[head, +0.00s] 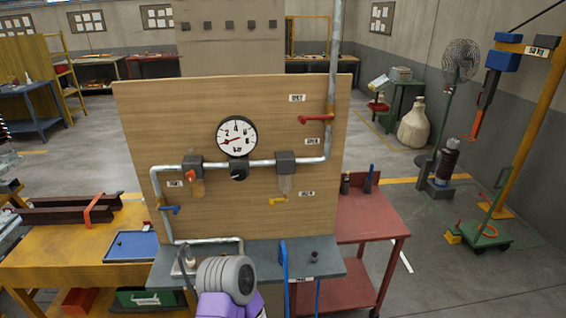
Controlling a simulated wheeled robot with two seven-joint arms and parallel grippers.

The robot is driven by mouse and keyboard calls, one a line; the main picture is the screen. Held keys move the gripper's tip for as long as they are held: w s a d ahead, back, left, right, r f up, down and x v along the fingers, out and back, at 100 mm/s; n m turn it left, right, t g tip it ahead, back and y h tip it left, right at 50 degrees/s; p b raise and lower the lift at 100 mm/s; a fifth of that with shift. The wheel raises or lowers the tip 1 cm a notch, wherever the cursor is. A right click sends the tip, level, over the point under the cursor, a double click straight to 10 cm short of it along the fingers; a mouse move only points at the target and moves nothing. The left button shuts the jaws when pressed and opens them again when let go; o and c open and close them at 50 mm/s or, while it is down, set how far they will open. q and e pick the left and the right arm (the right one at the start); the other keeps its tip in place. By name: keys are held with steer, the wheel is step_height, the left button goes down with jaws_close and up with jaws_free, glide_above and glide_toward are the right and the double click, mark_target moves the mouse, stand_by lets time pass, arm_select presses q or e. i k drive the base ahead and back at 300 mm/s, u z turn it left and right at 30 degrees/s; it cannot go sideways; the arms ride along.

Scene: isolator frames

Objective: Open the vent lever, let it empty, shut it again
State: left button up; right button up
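A wooden panel (215,110) carries a pipe run with a round pressure gauge (237,136), its needle pointing to the lower left near 2. Three levers show: a red lever (315,119) lying level at the upper right pipe, a yellow lever (278,200) under the right-hand bowl unit (286,165), and a blue lever (170,209) at the lower left pipe. White labels sit beside them, too small to read surely, so I cannot tell which is the vent lever. A grey and purple link of my arm shows at the bottom; no gripper fingers are visible.
A grey bench shelf (325,263) runs below the panel, with a blue hose (284,268) over its front. A yellow table (60,250) with a blue tray (132,247) is at left, a red table (370,218) at right.

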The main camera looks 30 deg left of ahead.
mark_target(176, 209)
steer(key=u, duration=1.25)
steer(key=i, duration=0.1)
steer(key=u, duration=0.85)
